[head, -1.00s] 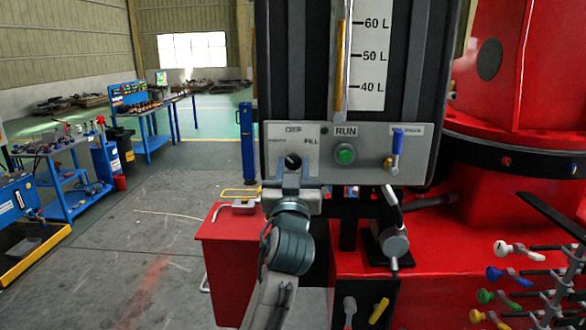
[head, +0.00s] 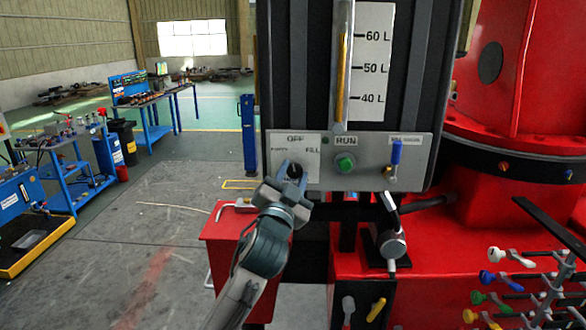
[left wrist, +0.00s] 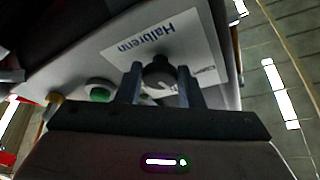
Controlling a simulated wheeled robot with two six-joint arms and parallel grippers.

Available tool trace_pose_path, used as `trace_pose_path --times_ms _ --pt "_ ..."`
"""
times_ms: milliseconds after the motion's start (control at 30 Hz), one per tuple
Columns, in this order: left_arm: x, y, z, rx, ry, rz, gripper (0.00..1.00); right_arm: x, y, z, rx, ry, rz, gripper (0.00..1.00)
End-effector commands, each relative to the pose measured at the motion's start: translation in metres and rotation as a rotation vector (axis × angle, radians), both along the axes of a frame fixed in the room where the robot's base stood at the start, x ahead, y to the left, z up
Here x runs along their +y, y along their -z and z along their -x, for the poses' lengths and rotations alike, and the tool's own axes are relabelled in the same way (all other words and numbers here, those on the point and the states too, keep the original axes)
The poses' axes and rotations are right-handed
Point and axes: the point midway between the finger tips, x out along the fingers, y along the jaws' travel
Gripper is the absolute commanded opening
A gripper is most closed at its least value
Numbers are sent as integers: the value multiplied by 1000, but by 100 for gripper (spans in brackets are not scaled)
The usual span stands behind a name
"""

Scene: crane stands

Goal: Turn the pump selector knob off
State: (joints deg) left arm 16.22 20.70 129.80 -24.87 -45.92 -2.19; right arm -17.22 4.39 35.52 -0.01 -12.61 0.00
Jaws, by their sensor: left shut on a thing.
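The pump selector knob (head: 295,171) is a small dark knob on a white label plate at the left of the grey control panel. OFF is printed above it and FILL to its right; the smaller word at left is hard to read. My left gripper (head: 294,174) is shut on the knob, tilted, and partly covers it. In the left wrist view the dark knob (left wrist: 158,72) sits between the two fingers (left wrist: 160,84). Which mark the knob points to cannot be told. My right gripper is out of view.
Right of the knob are a green RUN button (head: 344,162) and a blue-handled valve (head: 396,152). A level gauge (head: 342,70) stands above the panel. A red box (head: 222,232) is below left. Several coloured levers (head: 490,277) stand at lower right. Open floor lies left.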

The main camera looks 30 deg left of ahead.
Motion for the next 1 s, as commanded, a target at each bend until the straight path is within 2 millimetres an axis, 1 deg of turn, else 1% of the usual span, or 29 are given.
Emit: trace_pose_path --times_ms 33,367,900,933,967,1000 --pt "0 -2 0 16 0 -28 11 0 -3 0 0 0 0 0" --pt "1 -1 1 89 0 -148 11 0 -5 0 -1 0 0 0" --pt "1 -1 1 105 0 -171 11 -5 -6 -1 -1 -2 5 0" --pt "1 0 1 105 0 -171 36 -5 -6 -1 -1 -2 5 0" --pt "1 0 1 105 0 -171 42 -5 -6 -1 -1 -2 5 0" --pt "1 0 1 105 0 -171 50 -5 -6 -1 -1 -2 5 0"
